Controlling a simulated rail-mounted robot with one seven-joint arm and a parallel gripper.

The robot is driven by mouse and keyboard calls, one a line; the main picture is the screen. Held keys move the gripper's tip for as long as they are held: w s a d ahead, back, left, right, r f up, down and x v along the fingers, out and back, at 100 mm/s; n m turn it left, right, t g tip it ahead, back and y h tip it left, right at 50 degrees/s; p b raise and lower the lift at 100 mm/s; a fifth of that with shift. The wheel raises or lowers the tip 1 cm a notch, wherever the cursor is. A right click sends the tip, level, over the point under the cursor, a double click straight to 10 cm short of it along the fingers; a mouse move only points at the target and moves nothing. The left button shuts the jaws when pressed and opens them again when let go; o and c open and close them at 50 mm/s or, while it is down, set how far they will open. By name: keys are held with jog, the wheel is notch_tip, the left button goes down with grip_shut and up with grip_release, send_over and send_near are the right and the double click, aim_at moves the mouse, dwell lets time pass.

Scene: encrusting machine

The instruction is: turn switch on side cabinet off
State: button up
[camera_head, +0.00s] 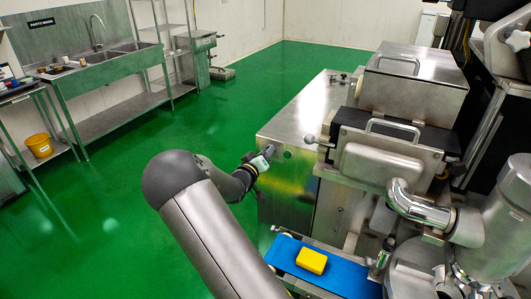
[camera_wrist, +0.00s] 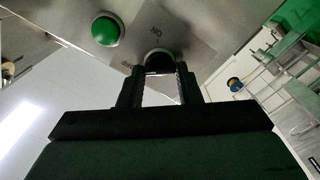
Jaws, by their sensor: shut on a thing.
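The side cabinet (camera_head: 285,195) is a steel box at the middle of the head view, and my gripper (camera_head: 264,160) is at its upper left side. In the wrist view a dark rounded switch knob (camera_wrist: 158,54) stands on the cabinet's panel (camera_wrist: 195,45). My gripper (camera_wrist: 161,75) is shut on this switch, one finger on each side. An upside-down "ON" label shows beside the knob, and another label is partly hidden by the left finger. The exact angle of the knob is hard to tell. In the head view my gripper hides the switch.
A green button (camera_wrist: 106,28) sits on the same panel, left of the switch in the wrist view. A blue conveyor belt (camera_head: 335,275) with a yellow block (camera_head: 311,261) is below the cabinet. The green floor (camera_head: 100,200) to the left is open. A sink bench (camera_head: 110,75) stands at the back left.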

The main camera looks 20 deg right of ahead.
jog(key=shift+f, duration=0.1)
dwell(0.4)
jog(key=o, duration=1)
jog(key=b+v, duration=0.3)
jog(key=v, duration=1.4)
jog(key=shift+s+a+b, duration=0.2)
jog(key=shift+b, duration=0.1)
